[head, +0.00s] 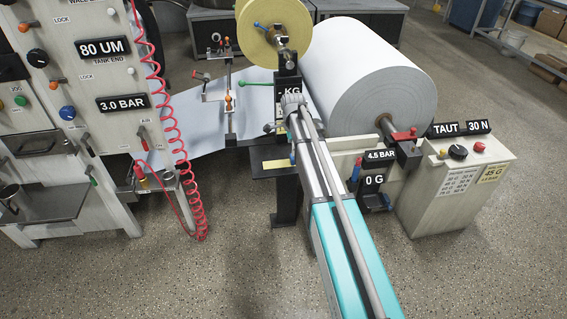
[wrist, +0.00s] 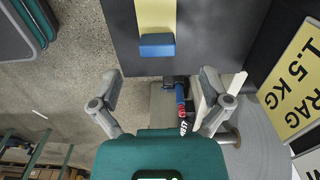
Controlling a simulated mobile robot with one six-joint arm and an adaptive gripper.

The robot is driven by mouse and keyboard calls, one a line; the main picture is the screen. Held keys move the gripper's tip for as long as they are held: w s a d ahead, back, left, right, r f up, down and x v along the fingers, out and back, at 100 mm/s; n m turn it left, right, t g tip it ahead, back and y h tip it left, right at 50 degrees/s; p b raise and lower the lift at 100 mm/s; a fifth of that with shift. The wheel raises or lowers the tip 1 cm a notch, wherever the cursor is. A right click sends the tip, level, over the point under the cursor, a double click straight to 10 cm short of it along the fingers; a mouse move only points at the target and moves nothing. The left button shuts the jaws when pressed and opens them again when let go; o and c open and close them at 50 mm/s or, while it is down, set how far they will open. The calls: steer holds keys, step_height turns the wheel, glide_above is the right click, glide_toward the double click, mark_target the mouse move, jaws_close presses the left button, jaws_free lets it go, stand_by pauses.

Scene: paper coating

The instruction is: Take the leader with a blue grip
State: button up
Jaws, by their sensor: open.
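The leader is a yellow strip (wrist: 155,14) lying on a dark plate (wrist: 215,35), with a blue grip (wrist: 157,45) at its near end in the wrist view. In the head view the yellow strip (head: 276,165) shows on a dark shelf beside my arm. My gripper (wrist: 160,84) is open and empty in the wrist view. Its two fingers stand apart, left and right of the line of the blue grip, which lies just beyond the tips and is not between them.
A large white paper roll (head: 365,75) stands behind my arm, and a yellow roll (head: 272,30) is above. A cabinet with a red coiled hose (head: 165,120) is at left. A control box (head: 460,185) is at right. A blue-and-red item (wrist: 181,103) lies below the plate edge.

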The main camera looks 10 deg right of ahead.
mark_target(279, 161)
steer(key=shift+s+f+b, duration=0.15)
steer(key=shift+f+b, duration=2.4)
steer(key=shift+f, duration=0.05)
steer(key=shift+c, duration=0.2)
steer(key=c, duration=1)
